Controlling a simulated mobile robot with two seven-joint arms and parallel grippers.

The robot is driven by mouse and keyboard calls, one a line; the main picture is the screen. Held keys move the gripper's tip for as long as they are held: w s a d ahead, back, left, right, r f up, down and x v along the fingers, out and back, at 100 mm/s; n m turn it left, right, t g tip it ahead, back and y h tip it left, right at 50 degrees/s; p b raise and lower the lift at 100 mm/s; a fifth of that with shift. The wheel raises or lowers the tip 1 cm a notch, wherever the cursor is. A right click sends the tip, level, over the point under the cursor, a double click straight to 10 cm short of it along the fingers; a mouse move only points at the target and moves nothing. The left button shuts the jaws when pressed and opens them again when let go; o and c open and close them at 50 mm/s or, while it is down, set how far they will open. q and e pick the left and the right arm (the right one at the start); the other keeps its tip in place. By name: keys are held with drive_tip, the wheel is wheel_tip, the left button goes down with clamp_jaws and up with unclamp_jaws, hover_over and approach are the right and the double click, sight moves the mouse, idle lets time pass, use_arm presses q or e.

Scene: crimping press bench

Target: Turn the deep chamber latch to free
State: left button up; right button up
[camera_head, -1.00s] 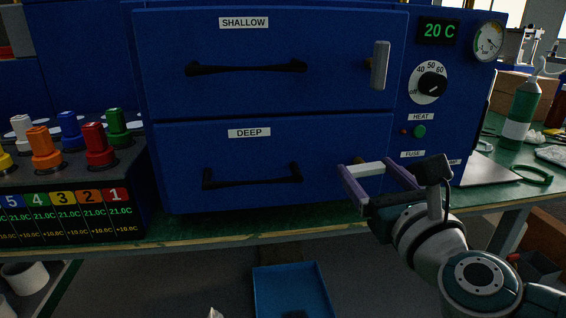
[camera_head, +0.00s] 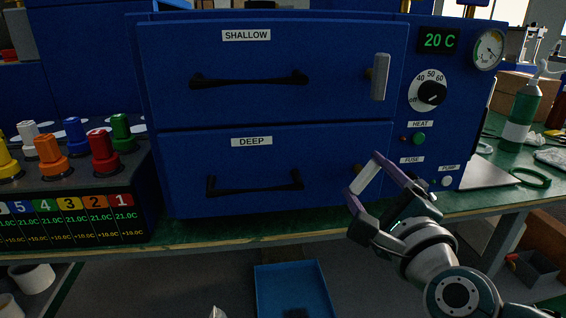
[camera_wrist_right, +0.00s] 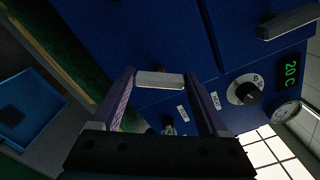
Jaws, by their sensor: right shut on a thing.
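The deep chamber door (camera_head: 270,185) is blue, labelled DEEP, and flush in the cabinet front. Its latch, a light grey bar (camera_head: 364,178), sits at the door's right edge and slants from lower left to upper right in the head view. My right gripper (camera_head: 366,176) spans the bar, with one purple finger at each end. The right wrist view also shows the bar (camera_wrist_right: 160,80) between the two fingertips. The latch pivot is partly hidden behind the bar and fingers. My left gripper is not in view.
The shallow door (camera_head: 250,95) above has an upright latch (camera_head: 380,76). The control panel with temperature dial (camera_head: 431,94) and HEAT and PUMP buttons is close to my right wrist. A rack of coloured knobs (camera_head: 75,190) stands left. A blue bin (camera_head: 292,285) lies below the bench.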

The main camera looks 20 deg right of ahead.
drive_tip(key=n, duration=0.4)
drive_tip(key=shift+p, duration=0.35)
drive_tip(key=shift+f+n, duration=0.1)
drive_tip(key=shift+n, duration=1.1)
drive_tip(key=o, duration=1.2)
drive_tip(key=shift+o, duration=0.2)
